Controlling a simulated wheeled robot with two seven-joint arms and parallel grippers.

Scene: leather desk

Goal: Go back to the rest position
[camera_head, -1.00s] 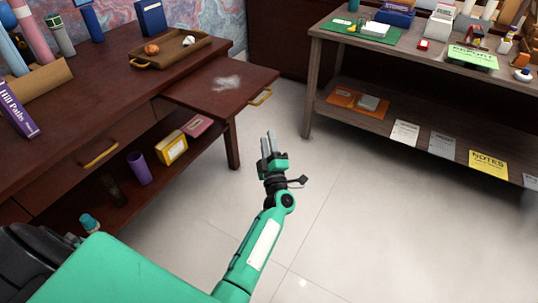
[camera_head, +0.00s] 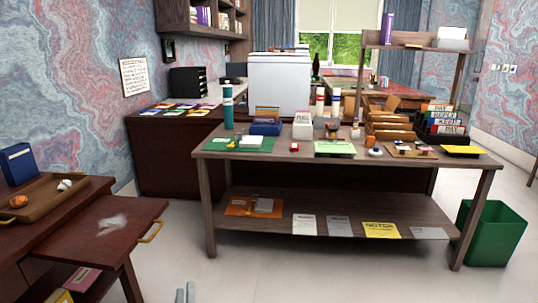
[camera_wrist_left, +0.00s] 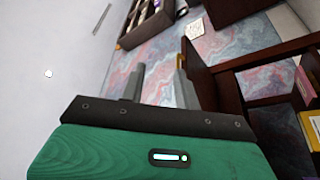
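My left gripper (camera_head: 186,292) shows only as its two grey fingertips at the bottom edge of the head view, over the pale floor. In the left wrist view the fingers (camera_wrist_left: 159,85) stand apart with nothing between them, so it is open and empty. The rest of that arm is below the head view. My right gripper is not in view.
The brown desk (camera_head: 60,222) at left has a pulled-out slide (camera_head: 85,240) with a gold handle. A long wooden table (camera_head: 290,158) carries books and boxes, with a lower shelf. A green bin (camera_head: 490,232) stands at right. The floor between is clear.

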